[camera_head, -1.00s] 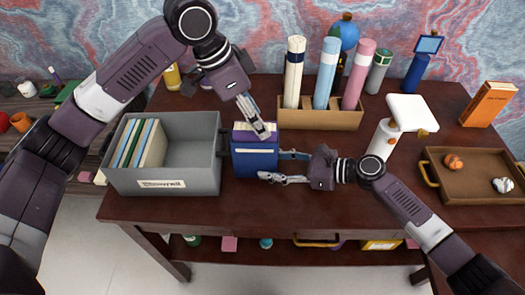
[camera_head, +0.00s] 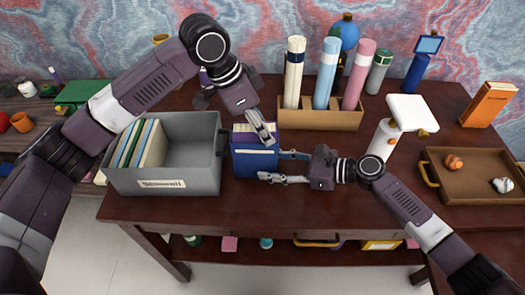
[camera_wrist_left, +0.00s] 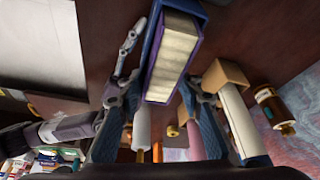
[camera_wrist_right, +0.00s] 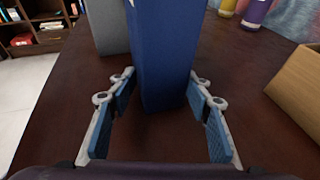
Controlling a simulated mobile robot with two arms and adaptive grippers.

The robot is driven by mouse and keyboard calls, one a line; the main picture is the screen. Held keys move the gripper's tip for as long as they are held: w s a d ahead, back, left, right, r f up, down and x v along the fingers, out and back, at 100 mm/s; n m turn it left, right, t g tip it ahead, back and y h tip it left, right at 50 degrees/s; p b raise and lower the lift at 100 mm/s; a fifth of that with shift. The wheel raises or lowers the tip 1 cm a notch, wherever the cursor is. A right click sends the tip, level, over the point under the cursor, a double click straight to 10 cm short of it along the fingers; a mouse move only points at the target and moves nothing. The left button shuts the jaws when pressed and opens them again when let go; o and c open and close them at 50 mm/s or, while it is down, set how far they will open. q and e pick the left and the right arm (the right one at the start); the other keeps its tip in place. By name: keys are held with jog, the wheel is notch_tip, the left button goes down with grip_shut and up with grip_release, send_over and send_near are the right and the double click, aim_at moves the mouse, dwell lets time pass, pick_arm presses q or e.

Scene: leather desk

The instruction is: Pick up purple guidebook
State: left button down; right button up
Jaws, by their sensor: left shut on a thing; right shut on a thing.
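The purple guidebook (camera_wrist_left: 155,82) shows purple edges and cream pages in the left wrist view, inside the open end of a blue slipcase (camera_wrist_left: 196,12). In the head view the slipcase (camera_head: 255,162) stands upright on the desk, with cream pages (camera_head: 245,128) at its top. My left gripper (camera_head: 265,138) reaches down to this top end and is shut on the guidebook; its exact grip is partly hidden. My right gripper (camera_head: 273,167) is shut on the slipcase from the right, low down. In the right wrist view its fingers (camera_wrist_right: 162,85) flank the blue slipcase (camera_wrist_right: 165,50).
A grey bin (camera_head: 187,178) with several books stands close at the left. Behind is a wooden holder (camera_head: 322,118) with rolled tubes. A white lamp (camera_head: 411,110), a brown tray (camera_head: 473,190) and an orange book (camera_head: 488,104) are at the right. The front desk strip is clear.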

pick_arm(q)
jog(key=shift+s+f, duration=0.15)
jog(key=shift+s, duration=0.1)
pick_arm(e)
jog(key=shift+o, duration=0.2)
jog(key=shift+a+r, duration=0.1)
jog(key=shift+a, duration=0.05)
pick_arm(q)
jog(key=r, duration=0.9)
jog(key=shift+w, duration=0.2)
jog(key=shift+w+r, duration=0.1)
jog(key=shift+r, duration=0.6)
pick_arm(e)
jog(key=shift+o, duration=0.2)
jog(key=shift+f, duration=0.25)
jog(key=o, duration=0.9)
jog(key=shift+r, duration=0.1)
jog(key=shift+o, duration=0.2)
pick_arm(q)
jog(key=shift+f, duration=0.1)
